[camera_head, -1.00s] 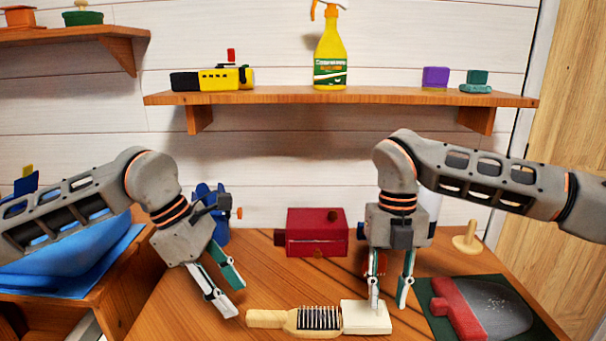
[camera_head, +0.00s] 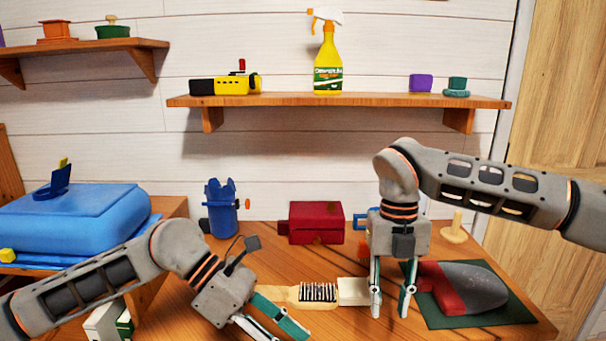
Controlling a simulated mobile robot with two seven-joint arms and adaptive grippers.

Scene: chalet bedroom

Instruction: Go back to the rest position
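My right gripper (camera_head: 393,300) hangs over the wooden table (camera_head: 360,328), fingers pointing down and apart, with nothing seen between them. It is just right of a cream block (camera_head: 353,291) and left of a dark green mat (camera_head: 520,312). My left gripper (camera_head: 272,330) is low at the front of the table, tilted down to the right. Its fingers show a gap and nothing between them; the tips are close to the bottom edge of the view. A wooden brush (camera_head: 290,296) with dark bristles lies just behind it, partly hidden by the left gripper.
On the table stand a blue jug-like object (camera_head: 222,212), a red box (camera_head: 316,222) and a wooden peg (camera_head: 456,228). A red and grey dustpan-like piece (camera_head: 470,285) lies on the mat. A blue case (camera_head: 70,222) is at left. A shelf (camera_head: 340,100) holds a spray bottle (camera_head: 328,70).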

